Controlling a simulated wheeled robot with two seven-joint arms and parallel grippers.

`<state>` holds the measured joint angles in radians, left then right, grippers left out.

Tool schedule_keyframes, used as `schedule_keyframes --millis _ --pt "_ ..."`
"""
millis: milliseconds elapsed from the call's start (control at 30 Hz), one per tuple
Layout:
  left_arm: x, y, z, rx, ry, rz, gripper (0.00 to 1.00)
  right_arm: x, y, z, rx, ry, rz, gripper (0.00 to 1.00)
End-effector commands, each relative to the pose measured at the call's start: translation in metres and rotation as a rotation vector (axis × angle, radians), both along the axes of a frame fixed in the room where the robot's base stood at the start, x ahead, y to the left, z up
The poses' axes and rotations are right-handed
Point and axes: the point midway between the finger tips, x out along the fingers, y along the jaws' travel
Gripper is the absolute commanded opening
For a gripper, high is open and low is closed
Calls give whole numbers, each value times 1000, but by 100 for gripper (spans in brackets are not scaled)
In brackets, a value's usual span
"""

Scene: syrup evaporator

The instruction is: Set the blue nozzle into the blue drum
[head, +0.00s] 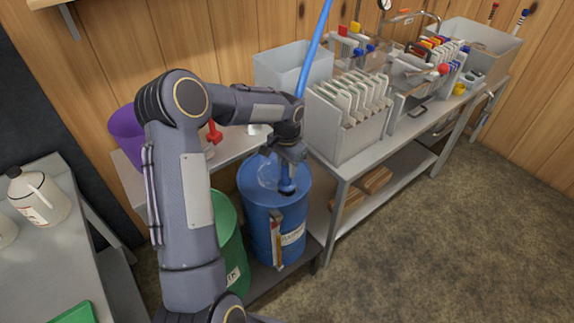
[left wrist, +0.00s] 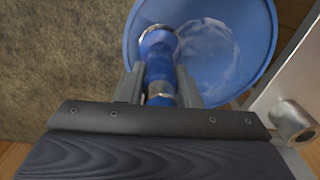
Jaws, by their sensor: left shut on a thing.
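The blue drum (head: 262,222) stands on the low shelf beside the long bench, with a label on its front and pale markings inside its rim. In the left wrist view the drum (left wrist: 262,62) fills the top. My left gripper (head: 290,160) is above the drum, shut on the blue nozzle (head: 287,181), which points down at the right part of the drum's top. In the left wrist view, my left gripper's fingers (left wrist: 159,88) flank the nozzle (left wrist: 160,58); its metal-ringed end overlaps the drum near the left rim. I cannot tell how deep it reaches. My right gripper is out of view.
A blue hose (head: 316,45) rises from behind my left wrist. A green drum (head: 228,232) stands left of the blue one, partly behind my arm. The bench at right holds a rack of filter plates (head: 347,120) and a grey tub (head: 292,66). Floor at front right is clear.

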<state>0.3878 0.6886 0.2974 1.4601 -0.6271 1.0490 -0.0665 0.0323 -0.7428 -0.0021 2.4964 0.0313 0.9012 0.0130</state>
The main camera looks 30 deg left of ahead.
Motion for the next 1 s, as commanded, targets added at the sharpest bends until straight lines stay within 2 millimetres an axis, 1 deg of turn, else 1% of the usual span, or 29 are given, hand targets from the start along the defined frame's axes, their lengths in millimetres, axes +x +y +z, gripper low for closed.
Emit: schedule_keyframes --millis 33,200,467,500,600,700,867,933,1000 --pt "0 0 -5 0 -1 -1 0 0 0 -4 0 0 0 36" --pt "1 -1 -13 0 -2 -1 0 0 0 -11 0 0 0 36" --pt "1 -1 -14 0 -2 0 0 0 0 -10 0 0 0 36" --pt "0 -1 -14 0 -2 0 30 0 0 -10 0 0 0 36" --pt "0 -1 -14 0 -2 0 44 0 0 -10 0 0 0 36" --pt "0 0 -14 0 -2 0 55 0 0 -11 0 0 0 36" --pt "0 0 -14 0 -2 0 55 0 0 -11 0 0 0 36" --pt "0 0 -15 -1 0 0 61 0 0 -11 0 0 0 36" --pt "0 0 -15 -1 0 0 70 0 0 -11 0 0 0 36"
